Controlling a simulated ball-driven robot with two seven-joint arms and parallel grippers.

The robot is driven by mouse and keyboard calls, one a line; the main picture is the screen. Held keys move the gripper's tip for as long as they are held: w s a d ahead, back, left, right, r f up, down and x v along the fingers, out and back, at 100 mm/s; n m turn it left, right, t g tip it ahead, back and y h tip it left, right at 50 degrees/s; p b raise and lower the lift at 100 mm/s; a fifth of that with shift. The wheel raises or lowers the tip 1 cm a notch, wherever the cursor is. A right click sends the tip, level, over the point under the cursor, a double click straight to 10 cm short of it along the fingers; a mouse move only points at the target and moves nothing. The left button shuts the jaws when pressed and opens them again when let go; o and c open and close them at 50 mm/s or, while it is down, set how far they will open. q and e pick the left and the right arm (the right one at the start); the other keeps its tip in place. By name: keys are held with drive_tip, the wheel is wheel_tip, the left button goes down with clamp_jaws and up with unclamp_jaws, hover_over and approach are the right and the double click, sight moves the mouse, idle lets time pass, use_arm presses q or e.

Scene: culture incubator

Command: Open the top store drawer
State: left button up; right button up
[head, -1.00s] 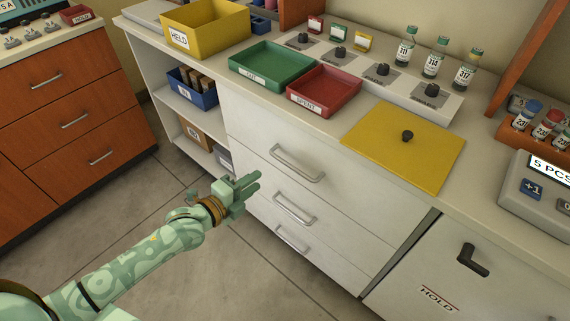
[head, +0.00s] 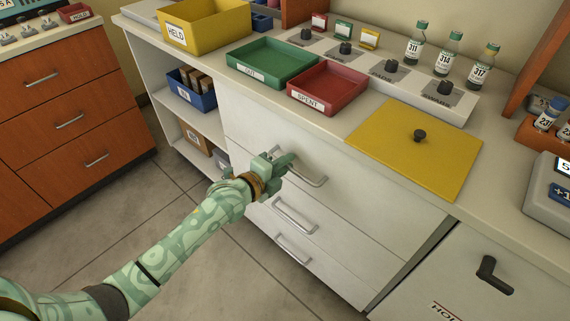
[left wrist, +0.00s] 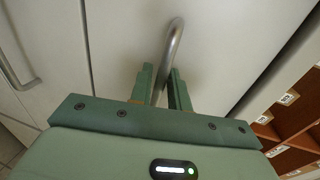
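The top white drawer (head: 350,180) under the bench appears closed, with a silver bar handle (head: 314,181). My left gripper (head: 284,161) is at the left end of this handle. In the left wrist view, the handle (left wrist: 175,42) runs down between the two green fingers of my left gripper (left wrist: 162,80). The fingers stand apart with a gap beside the bar, so the gripper looks open around it. The fingers hide the near end of the handle. My right gripper is not in view.
Two lower white drawers have their own handles (head: 295,216). Red (head: 327,88) and green (head: 272,64) trays and a yellow plate (head: 415,148) lie on the bench above. An open shelf with a blue bin (head: 192,89) is left of the drawers. The floor in front is clear.

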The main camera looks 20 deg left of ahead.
use_arm(q)
clamp_jaws()
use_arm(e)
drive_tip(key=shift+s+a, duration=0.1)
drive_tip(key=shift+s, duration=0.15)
use_arm(q)
drive_tip(key=shift+s, duration=0.1)
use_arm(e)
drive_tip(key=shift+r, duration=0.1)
